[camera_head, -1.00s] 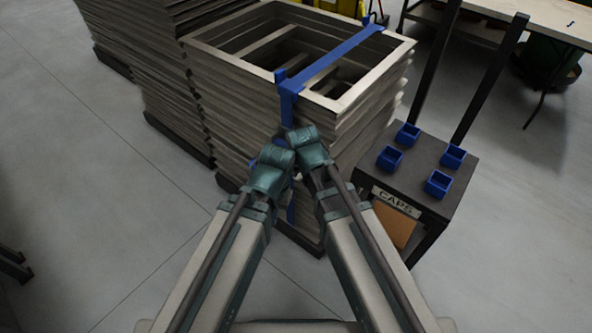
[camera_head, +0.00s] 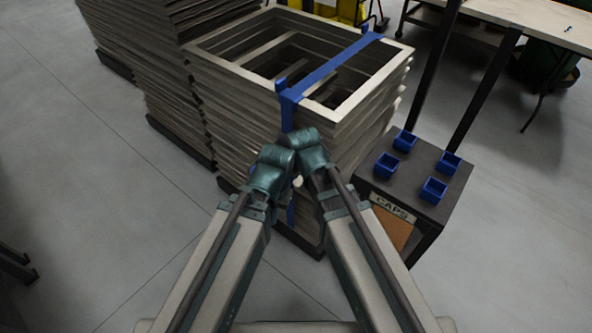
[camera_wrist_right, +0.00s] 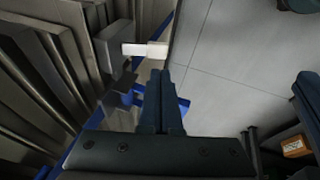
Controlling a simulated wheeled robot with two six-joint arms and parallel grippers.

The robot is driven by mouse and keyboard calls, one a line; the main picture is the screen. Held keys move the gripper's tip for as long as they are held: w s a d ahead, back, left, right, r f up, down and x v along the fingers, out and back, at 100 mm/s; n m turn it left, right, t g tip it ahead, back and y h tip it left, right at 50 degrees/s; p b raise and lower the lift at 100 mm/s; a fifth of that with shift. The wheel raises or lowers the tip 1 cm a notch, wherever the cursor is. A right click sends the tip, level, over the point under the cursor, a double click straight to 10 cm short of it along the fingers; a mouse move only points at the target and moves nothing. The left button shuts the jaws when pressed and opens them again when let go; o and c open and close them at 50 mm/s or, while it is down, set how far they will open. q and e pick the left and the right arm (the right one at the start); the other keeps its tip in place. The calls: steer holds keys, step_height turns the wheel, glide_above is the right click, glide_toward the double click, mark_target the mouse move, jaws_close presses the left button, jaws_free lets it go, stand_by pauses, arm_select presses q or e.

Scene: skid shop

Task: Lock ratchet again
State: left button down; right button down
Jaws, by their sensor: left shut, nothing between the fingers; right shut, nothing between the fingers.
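The stack of pale wooden frames (camera_head: 215,88) stands in front of me with a blue strap (camera_head: 335,66) over its top and down the near corner. In the right wrist view, a grey block with a white bar (camera_wrist_right: 145,49), probably the ratchet and its handle, sits against the stack's side. My right gripper (camera_wrist_right: 161,72) is shut and empty, its tips just below the white bar and apart from it in the picture. In the head view, my left gripper (camera_head: 275,160) is near the strapped corner, its fingertips mostly hidden by the wrist; it looks shut and empty.
A black stand labelled CAPS (camera_head: 393,208) with several blue cups (camera_head: 387,165) is close at the right of the stack. Another tall stack (camera_head: 150,75) adjoins on the left. A wooden-topped table (camera_head: 535,20) is at back right.

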steer(key=p+v, duration=0.3)
steer(key=v, duration=0.2)
steer(key=shift+p, duration=0.35)
steer(key=s+d+f+m+g, duration=0.1)
steer(key=s+d+m+g, duration=0.15)
steer(key=d+m, duration=0.45)
steer(key=s+d+f+m+g, duration=0.1)
steer(key=s+d+m, duration=0.3)
steer(key=d, duration=0.5)
steer(key=s+a+r+n+g+h+p, duration=0.1)
steer(key=s+a+r+n+h+p, duration=0.1)
steer(key=s+a+r+p, duration=0.3)
steer(key=a+r+n+p, duration=0.1)
steer(key=a+r+p, duration=0.3)
steer(key=a, duration=0.1)
steer(key=shift+s+a+r+n, duration=0.25)
steer(key=shift+s+a+n, duration=0.05)
steer(key=shift+s+a, duration=0.1)
